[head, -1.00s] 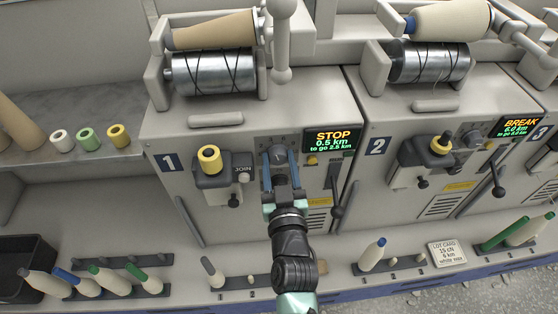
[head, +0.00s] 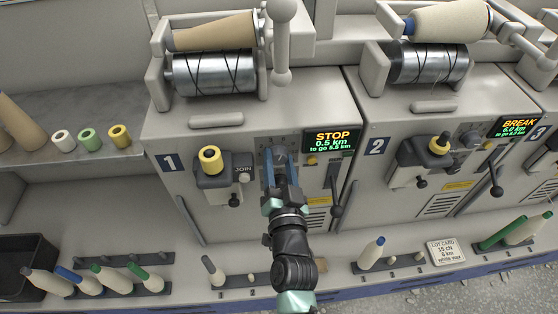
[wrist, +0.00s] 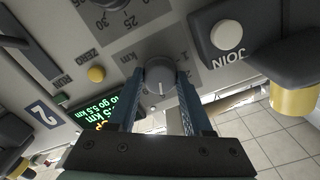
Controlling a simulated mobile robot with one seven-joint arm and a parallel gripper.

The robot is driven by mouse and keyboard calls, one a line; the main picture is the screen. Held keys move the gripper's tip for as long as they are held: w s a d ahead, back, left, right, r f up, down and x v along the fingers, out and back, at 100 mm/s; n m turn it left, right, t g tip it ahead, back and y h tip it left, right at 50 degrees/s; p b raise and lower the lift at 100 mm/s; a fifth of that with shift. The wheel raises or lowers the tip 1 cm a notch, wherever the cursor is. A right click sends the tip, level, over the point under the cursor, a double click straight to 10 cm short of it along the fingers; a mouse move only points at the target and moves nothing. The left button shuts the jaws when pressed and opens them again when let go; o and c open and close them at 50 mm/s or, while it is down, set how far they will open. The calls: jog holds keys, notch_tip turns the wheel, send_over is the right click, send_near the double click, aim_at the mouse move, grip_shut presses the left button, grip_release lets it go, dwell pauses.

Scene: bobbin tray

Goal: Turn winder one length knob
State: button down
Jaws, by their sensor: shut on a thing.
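Winder one's length knob (wrist: 159,76) is a round grey dial with a light pointer line, set on a darker scale plate. My gripper (wrist: 155,84) is shut on it, one blue finger on each side. In the head view my gripper (head: 280,158) reaches the front panel of winder one, and the knob is largely hidden behind the fingers. The winder one display (head: 331,141) reads STOP, 0.5 km, to go 5.5 km. It also shows, turned over, in the wrist view (wrist: 108,110).
The JOIN button (wrist: 227,36) and a yellow bobbin (wrist: 294,97) on its holder are beside the knob. A yellow button (wrist: 96,74) and a dark lever (head: 335,185) lie on its other side.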

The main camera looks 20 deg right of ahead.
dwell(0.4)
jog(key=shift+c, duration=1.6)
grip_release()
jog(key=v, duration=1.3)
